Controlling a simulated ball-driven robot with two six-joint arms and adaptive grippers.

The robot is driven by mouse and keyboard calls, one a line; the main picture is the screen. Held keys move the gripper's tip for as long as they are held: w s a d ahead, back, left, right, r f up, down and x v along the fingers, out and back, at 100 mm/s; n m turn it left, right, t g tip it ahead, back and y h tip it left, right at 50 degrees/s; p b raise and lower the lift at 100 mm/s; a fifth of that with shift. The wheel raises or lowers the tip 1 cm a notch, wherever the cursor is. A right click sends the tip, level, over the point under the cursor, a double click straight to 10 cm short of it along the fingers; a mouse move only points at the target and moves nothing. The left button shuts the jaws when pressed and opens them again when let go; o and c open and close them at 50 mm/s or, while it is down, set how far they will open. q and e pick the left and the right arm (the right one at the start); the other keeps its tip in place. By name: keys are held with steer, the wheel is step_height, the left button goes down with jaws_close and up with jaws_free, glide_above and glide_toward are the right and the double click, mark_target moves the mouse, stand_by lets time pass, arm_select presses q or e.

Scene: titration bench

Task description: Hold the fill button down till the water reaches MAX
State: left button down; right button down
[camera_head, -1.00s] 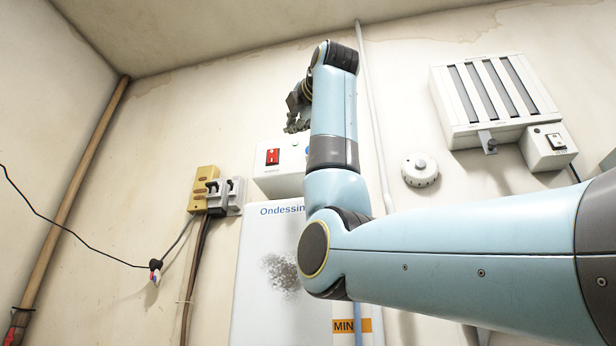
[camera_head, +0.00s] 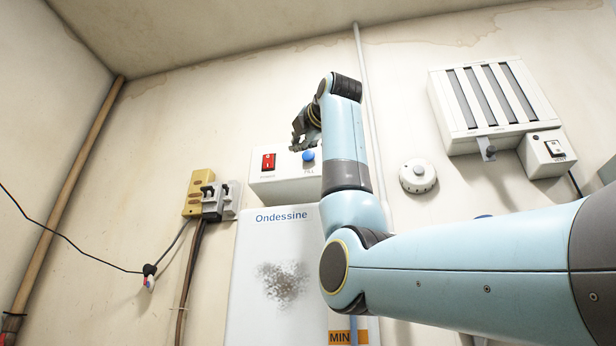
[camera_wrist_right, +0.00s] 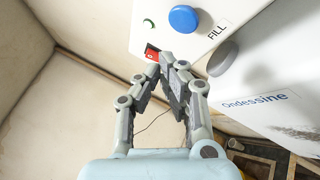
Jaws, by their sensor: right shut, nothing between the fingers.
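The blue round FILL button (camera_head: 308,156) sits on the white control box (camera_head: 285,186), right of a red power switch (camera_head: 268,162). In the right wrist view the button (camera_wrist_right: 183,18) is large and its FILL label reads clearly. My right gripper (camera_head: 298,142) is shut and empty, just above and left of the button in the head view. In the wrist view its closed fingertips (camera_wrist_right: 167,58) lie below the button, apart from it in the picture. The white Ondessine tank (camera_head: 255,260) hangs below with an orange MIN label (camera_head: 343,337). The MAX mark and water level are hidden or out of view.
My right arm crosses the tank's right side. A yellow and grey socket block (camera_head: 198,193) is on the wall left of the box. A round dial (camera_head: 418,176) and a slotted heater-like unit (camera_head: 490,95) with a switch box (camera_head: 547,153) are to the right.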

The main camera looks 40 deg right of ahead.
mark_target(309, 157)
steer(key=shift+w+d+p, duration=0.6)
steer(key=shift+w+d, duration=0.35)
steer(key=shift+d, duration=0.1)
stand_by(0.8)
steer(key=shift+w+d+p, duration=0.25)
steer(key=shift+d+p, duration=0.05)
steer(key=shift+d, duration=0.05)
steer(key=shift+w+d+p, duration=0.35)
steer(key=shift+d+p, duration=0.05)
stand_by(5.4)
